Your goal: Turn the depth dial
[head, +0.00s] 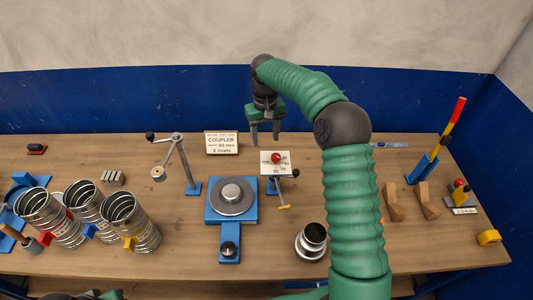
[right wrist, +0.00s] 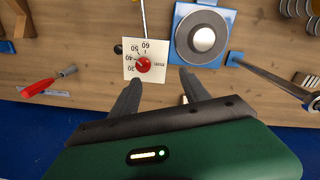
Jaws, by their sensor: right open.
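The depth dial is a red knob (head: 276,157) on a white plate with printed numbers, mounted on a blue stand near the middle of the bench. In the right wrist view the red knob (right wrist: 143,65) sits on its white scale plate (right wrist: 151,48), with numbers such as 40, 50 and 60 readable. My right gripper (head: 264,143) is just behind the dial with its fingers pointing down. In the wrist view the right gripper (right wrist: 158,82) is open and empty, and the knob lies beyond the fingertips, apart from them. My left gripper is not seen.
A blue turntable (head: 232,196) stands left of the dial, with a lamp-like arm (head: 178,165) beyond it. A coupler sign (head: 222,143) stands behind. Spiral ducts (head: 130,222) stand at left, a metal collar (head: 311,241) in front. Wooden blocks (head: 393,203) and a red-yellow lever (head: 452,121) are at right.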

